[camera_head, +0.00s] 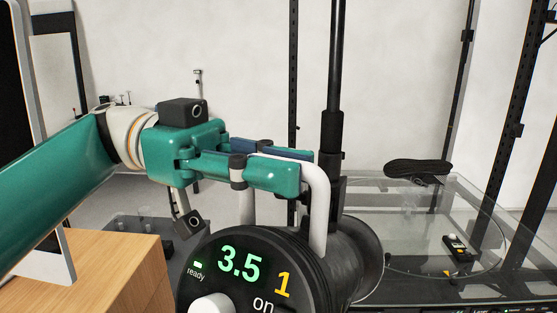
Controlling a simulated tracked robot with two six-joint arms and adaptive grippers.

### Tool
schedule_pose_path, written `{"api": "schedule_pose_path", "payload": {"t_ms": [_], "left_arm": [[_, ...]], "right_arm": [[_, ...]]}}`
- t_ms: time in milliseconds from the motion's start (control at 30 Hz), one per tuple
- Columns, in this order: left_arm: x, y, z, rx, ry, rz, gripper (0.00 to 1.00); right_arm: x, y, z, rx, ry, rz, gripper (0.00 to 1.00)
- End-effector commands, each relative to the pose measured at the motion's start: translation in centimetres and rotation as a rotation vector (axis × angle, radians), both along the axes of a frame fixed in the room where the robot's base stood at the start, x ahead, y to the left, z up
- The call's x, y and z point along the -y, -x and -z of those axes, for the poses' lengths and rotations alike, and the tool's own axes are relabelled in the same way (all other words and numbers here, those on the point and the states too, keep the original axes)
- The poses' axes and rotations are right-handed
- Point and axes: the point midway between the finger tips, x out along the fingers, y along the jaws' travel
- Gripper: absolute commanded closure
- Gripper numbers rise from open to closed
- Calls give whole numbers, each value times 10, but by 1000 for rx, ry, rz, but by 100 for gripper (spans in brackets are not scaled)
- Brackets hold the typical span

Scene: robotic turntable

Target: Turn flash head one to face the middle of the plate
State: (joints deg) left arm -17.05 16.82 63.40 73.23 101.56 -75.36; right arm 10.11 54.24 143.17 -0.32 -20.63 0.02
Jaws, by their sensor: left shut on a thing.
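Flash head one (330,270) is a black cylinder at the lower middle, cut by the bottom edge. Its rear panel shows a green 3.5 and a yellow 1, and its reflector (368,258) opens to the right. A white bent handle (319,210) rises from its top. My left gripper (303,165) comes from the left and is shut on the upper part of this handle. The clear plate (487,262) is a round glass disc at the right, partly hidden behind the head. My right gripper is out of view.
A dark pole (336,60) stands just behind the handle. A black coiled item (418,167) lies at the glass table's far side, and a small black device with yellow parts (458,248) lies on the right. A wooden cabinet (100,275) stands lower left.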

Motion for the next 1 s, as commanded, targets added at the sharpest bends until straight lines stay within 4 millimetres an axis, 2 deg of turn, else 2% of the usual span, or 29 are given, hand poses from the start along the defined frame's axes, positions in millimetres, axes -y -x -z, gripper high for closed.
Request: {"api": "schedule_pose_path", "payload": {"t_ms": [200,533,1000], "left_arm": [[-1,-1,-1,2,3,-1,100],[-8,-5,-2,1,2,58,100],[-10,-6,-2,0,4,78,100]], "right_arm": [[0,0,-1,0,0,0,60],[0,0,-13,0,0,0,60],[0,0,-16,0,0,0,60]]}}
